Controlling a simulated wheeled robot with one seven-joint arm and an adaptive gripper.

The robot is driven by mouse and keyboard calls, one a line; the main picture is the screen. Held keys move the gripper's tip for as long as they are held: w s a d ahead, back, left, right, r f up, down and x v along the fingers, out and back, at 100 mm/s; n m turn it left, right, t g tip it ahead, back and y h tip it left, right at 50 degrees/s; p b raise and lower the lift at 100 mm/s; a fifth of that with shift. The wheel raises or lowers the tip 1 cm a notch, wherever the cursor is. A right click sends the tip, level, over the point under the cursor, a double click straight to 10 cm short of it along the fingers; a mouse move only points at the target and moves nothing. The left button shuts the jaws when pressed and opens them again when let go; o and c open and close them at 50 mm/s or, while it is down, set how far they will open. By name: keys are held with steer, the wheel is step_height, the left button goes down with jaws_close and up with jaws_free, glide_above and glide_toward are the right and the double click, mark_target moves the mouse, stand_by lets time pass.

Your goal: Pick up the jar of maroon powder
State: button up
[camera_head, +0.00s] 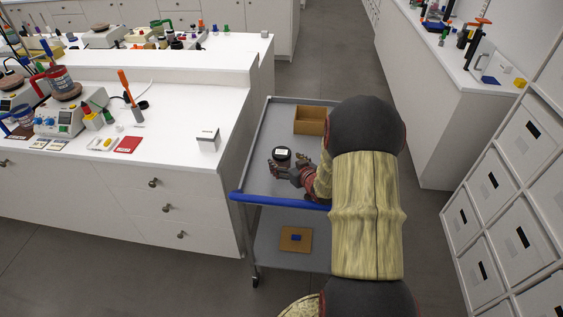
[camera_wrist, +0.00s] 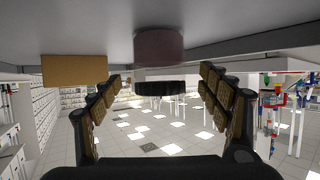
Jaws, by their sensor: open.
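The jar (camera_head: 282,153) stands upright on the top of a grey cart, with a black lid and a pale label on the lid. The wrist view is upside down and shows its maroon body (camera_wrist: 158,46) above the black lid (camera_wrist: 160,87). My gripper (camera_head: 287,168) is open and empty at the jar's near side. In the wrist view the two fingers of my gripper (camera_wrist: 160,80) frame the jar left and right, with gaps on both sides. I cannot tell how far the fingertips reach around it. The head view hides the jar's lower part behind my gripper.
An open wooden box (camera_head: 310,113) sits farther back on the cart; it also shows in the wrist view (camera_wrist: 75,69). A blue handle (camera_head: 275,200) runs along the cart's near edge. A cluttered white bench (camera_head: 180,110) stands left. The cart top around the jar is otherwise clear.

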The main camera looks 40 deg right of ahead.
steer(key=b+x, duration=0.1)
steer(key=x, duration=0.3)
steer(key=shift+w+d, duration=0.1)
steer(key=shift+w, duration=0.05)
steer(key=shift+c, duration=0.7)
steer(key=c, duration=1.2)
